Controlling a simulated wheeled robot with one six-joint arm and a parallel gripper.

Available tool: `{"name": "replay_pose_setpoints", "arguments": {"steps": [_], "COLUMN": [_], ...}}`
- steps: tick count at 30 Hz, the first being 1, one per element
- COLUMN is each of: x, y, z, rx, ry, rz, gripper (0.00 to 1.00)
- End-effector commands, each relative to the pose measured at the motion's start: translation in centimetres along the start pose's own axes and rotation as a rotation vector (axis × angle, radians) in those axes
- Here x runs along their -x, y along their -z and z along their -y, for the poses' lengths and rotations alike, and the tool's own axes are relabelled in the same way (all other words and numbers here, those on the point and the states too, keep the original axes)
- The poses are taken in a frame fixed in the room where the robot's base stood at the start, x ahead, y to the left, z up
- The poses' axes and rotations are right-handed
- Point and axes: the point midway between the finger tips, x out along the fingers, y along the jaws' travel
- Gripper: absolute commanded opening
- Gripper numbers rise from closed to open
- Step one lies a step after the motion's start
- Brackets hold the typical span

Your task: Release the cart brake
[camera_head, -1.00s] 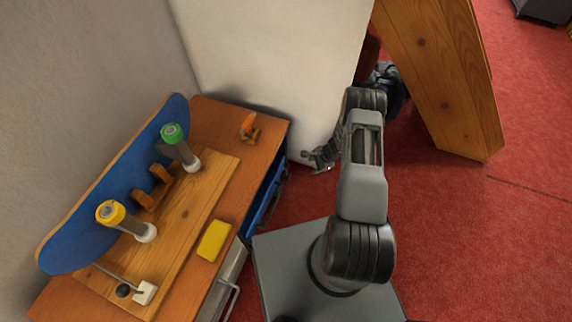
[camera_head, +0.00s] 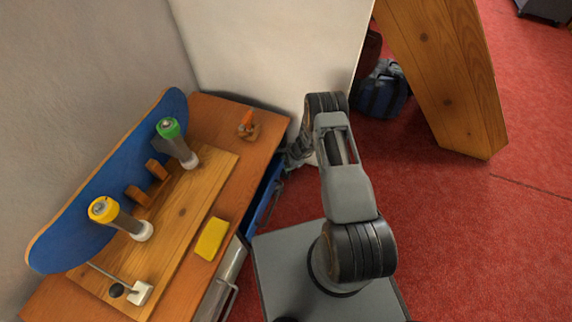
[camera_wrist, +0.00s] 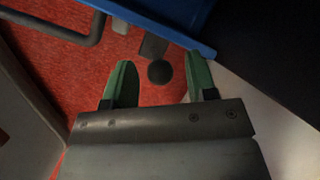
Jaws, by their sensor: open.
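The cart (camera_head: 215,120) has a wooden top, a blue drawer (camera_head: 262,205) and a light grey front with a bar handle. In the wrist view, a dark flat piece (camera_wrist: 153,46) and a black round knob or wheel (camera_wrist: 160,72) show low over the red floor, below the cart's blue edge (camera_wrist: 165,25). I cannot tell whether either is the brake. My gripper (camera_wrist: 159,62) is open and empty, its green fingers on either side of the round part. In the head view, my gripper (camera_head: 292,158) is at the cart's far right corner, partly hidden by my arm.
The top carries a blue curved board (camera_head: 70,215), yellow-topped (camera_head: 103,210) and green-topped (camera_head: 170,130) posts, a yellow block (camera_head: 211,238) and a small orange-handled item (camera_head: 247,124). A white panel (camera_head: 270,50) stands behind. A wooden panel (camera_head: 450,80) and blue bag (camera_head: 380,92) are right.

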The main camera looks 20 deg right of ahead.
Motion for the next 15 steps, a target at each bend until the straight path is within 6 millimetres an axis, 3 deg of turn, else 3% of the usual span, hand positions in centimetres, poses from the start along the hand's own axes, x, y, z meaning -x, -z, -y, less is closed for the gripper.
{"name": "replay_pose_setpoints", "arguments": {"steps": [5, 15], "x": [-1.02, -1.15], "y": [-0.01, -0.02], "z": [0.03, 0.04], "rx": [0.001, 0.001], "ry": [0.001, 0.001], "rz": [0.000, 0.000], "gripper": [0.52, 0.52]}}
